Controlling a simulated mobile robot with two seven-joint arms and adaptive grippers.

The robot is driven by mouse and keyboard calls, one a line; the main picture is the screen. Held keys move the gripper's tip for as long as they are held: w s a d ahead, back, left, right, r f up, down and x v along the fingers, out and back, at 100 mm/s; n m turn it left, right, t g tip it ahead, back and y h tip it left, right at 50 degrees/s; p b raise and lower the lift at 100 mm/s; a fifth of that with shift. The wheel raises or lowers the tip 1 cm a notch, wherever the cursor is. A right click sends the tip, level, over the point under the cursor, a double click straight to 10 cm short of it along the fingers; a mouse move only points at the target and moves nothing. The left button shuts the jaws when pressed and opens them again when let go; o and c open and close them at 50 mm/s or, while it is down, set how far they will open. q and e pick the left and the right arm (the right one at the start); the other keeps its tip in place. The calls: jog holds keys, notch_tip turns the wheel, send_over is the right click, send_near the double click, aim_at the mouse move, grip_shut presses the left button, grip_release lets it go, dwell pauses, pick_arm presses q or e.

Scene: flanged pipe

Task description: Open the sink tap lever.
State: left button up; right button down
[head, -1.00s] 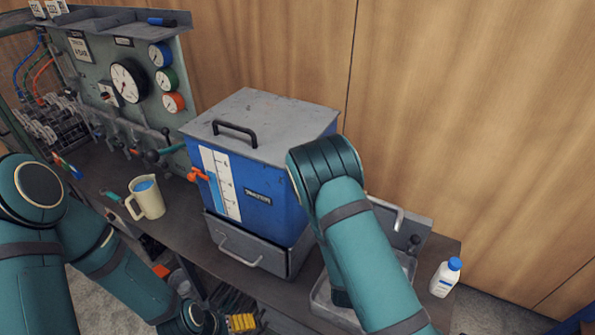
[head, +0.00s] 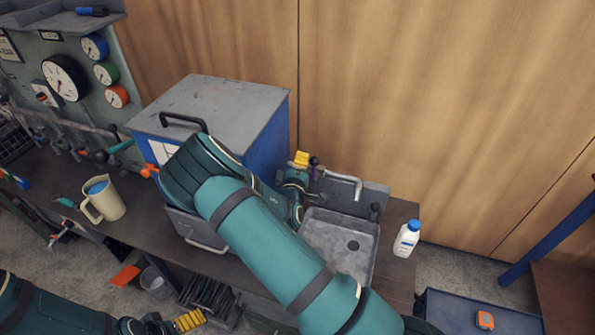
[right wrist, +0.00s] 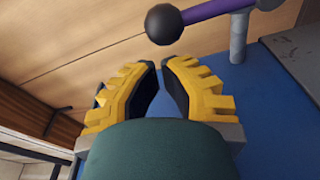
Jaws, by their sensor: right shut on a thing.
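The grey metal sink (head: 342,262) is right of the blue tank. Its tap spout (head: 345,180) bends over from the back panel. The tap lever, purple with a black ball end (head: 314,160), is at the panel's left; it also shows in the right wrist view (right wrist: 205,12). My right gripper (head: 302,158), with yellow fingers, is close beside the ball. In the right wrist view its fingers (right wrist: 160,62) are drawn close, with a narrow gap showing blue; the ball lies beyond the tips, and no contact shows. My left gripper (head: 190,320) is low at the front, its jaws unclear.
The blue tank (head: 262,150) with a grey lid stands directly left of the right gripper. A white bottle (head: 406,238) stands right of the sink. A jug (head: 104,200) is at the left of the bench. A second black knob (head: 375,209) sits at the panel's right.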

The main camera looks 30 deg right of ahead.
jog(key=shift+x, duration=1.15)
jog(key=shift+s, duration=0.1)
jog(key=shift+s+d+m, duration=0.15)
jog(key=shift+s+m, duration=0.05)
jog(key=shift+m, duration=0.1)
